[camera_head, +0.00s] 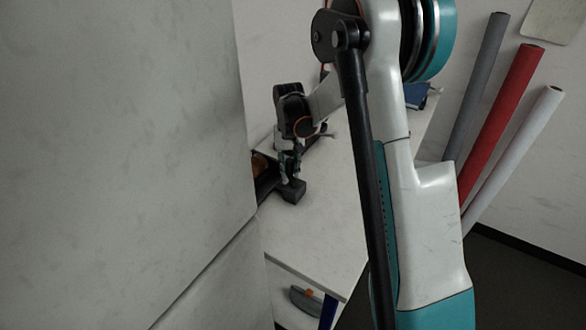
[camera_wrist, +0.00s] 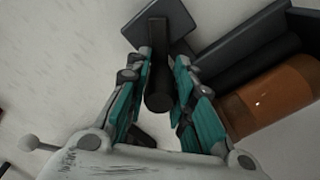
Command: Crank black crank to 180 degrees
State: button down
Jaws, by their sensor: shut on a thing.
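The black crank shows in the wrist view as a dark round handle (camera_wrist: 158,98) standing out from a flat dark plate at the top. My gripper (camera_wrist: 162,58) has its teal-padded fingers on both sides of this handle and is shut on it. In the head view my gripper (camera_head: 289,163) is above the white table, at a dark block (camera_head: 294,192) that seems to be part of the crank. The fingers and wrist hide much of the crank there, so its angle cannot be told.
An orange-brown cylinder (camera_wrist: 272,98) in a dark housing (camera_wrist: 245,55) lies right of the handle. A large pale panel (camera_head: 120,150) stands left of the white table (camera_head: 310,235). Grey, red (camera_head: 503,120) and white rolls lean at the right wall. The table front is clear.

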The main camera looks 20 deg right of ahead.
jog(key=n, duration=0.1)
jog(key=a+n, duration=0.1)
jog(key=n, duration=0.1)
jog(key=shift+s+a+n+b, duration=0.1)
jog(key=shift+a+n+b, duration=0.1)
jog(key=shift+n+b, duration=0.1)
jog(key=shift+s+a+n, duration=0.15)
jog(key=shift+a+n, duration=0.15)
jog(key=shift+n, duration=0.55)
jog(key=shift+s+a+n, duration=0.1)
jog(key=shift+a+n, duration=0.15)
jog(key=shift+n, duration=0.6)
jog(key=c, duration=1.4)
grip_release()
jog(key=shift+r, duration=0.1)
notch_tip(320, 180, up, 12)
